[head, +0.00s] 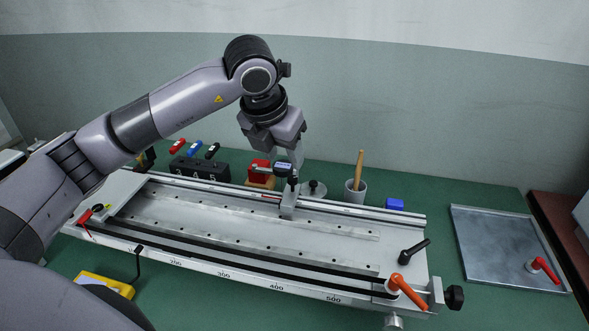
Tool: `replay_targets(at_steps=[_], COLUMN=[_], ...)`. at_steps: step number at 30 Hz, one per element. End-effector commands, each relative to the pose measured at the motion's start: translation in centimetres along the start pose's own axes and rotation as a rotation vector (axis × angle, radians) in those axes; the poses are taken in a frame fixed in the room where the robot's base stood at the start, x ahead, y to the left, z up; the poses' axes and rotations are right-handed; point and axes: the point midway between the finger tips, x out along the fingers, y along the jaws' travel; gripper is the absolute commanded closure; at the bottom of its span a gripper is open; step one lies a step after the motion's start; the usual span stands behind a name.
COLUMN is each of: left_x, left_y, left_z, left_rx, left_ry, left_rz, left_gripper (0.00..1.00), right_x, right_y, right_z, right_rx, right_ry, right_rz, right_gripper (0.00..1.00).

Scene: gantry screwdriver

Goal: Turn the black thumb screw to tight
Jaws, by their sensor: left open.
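My left gripper (287,157) points down over the far rail of the long grey fixture (180,215). Its jaws are open. Just below its fingertips is a small carriage (288,200) on the rail, with a dark blue-and-white display unit (283,168) and a small black knob (292,181). The fingers look very close to the knob and display, but I cannot tell whether they touch. A larger black knurled knob (454,297) sits at the fixture's right end. I cannot tell which black knob is the thumb screw, or how tight either is. My right gripper is not in view.
A black lever (414,251) and an orange lever (405,290) stand at the fixture's right end. A metal tray (495,245) lies at right.

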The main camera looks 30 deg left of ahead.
Motion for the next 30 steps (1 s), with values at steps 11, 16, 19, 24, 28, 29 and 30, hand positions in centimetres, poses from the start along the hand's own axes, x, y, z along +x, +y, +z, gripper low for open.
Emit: replay_targets(at_steps=[11,16,19,24,28,29,30], left_x=[5.3,6.7,6.9,6.9,6.9,6.9,6.9], left_y=[-0.1,-0.1,-0.1,-0.1,-0.1,-0.1,-0.1], left_z=[-0.1,-0.1,-0.1,-0.1,-0.1,-0.1,-0.1], left_rx=[0.001,0.002,0.002,0.002,0.002,0.002,0.002], left_ry=[0.006,0.003,0.002,0.002,0.002,0.002,0.002], left_rz=[-0.003,-0.002,-0.003,-0.004,-0.004,-0.004,-0.004], left_gripper=[0.52,0.52,0.52,0.52,0.91,1.00,1.00], right_x=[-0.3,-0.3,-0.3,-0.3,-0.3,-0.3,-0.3], right_y=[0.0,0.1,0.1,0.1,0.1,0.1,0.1], right_z=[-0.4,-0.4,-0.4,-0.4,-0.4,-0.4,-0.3], right_rx=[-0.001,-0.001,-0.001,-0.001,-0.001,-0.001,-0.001], right_ry=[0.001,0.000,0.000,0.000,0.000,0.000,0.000], right_rz=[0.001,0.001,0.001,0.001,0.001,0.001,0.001], right_gripper=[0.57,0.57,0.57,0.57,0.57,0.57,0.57])
